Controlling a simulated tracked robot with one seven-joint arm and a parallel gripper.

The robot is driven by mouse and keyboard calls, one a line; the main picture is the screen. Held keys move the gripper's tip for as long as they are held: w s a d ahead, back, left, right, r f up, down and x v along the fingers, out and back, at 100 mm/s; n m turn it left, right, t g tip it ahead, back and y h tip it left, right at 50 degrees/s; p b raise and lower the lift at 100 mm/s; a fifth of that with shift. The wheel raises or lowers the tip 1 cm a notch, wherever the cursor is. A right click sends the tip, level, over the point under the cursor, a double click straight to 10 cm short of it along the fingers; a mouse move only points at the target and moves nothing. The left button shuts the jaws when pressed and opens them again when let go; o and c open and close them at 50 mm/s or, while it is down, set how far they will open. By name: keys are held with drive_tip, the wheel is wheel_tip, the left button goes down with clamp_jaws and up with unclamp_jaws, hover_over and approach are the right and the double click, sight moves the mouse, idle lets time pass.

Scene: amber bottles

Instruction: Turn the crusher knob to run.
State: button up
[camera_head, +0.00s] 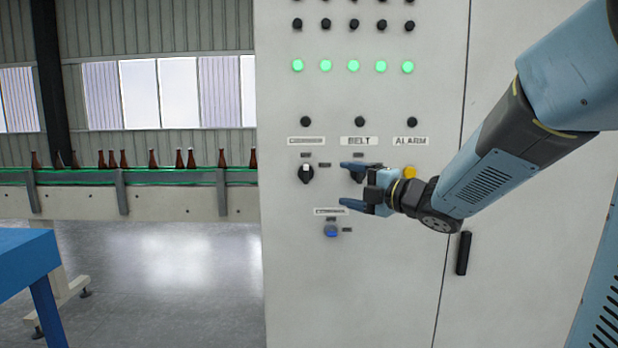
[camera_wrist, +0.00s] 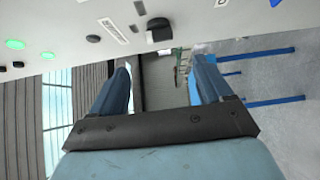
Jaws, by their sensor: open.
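The pale control cabinet (camera_head: 300,290) has a black knob with a white pointer (camera_head: 305,173) under the left label (camera_head: 305,141), which is too blurred to read surely. The pointer stands about upright. A black knob also shows ahead of my fingers, toward the top of the wrist view (camera_wrist: 158,30). My gripper (camera_head: 348,186) is open and empty, its fingers pointing left in the head view, to the right of that knob and apart from it. The fingers also show in the wrist view (camera_wrist: 163,68). The knob under BELT (camera_head: 357,175) is partly hidden by my gripper.
A blue knob (camera_head: 331,231) sits below a second blurred label (camera_head: 330,211). A yellow button (camera_head: 409,172) is under ALARM, beside my wrist. Green lamps (camera_head: 353,66) glow above. A conveyor with brown bottles (camera_head: 128,195) and a blue table (camera_head: 25,255) stand left.

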sight(310, 176)
drive_tip(key=x, duration=1.3)
drive_tip(key=shift+c, duration=0.3)
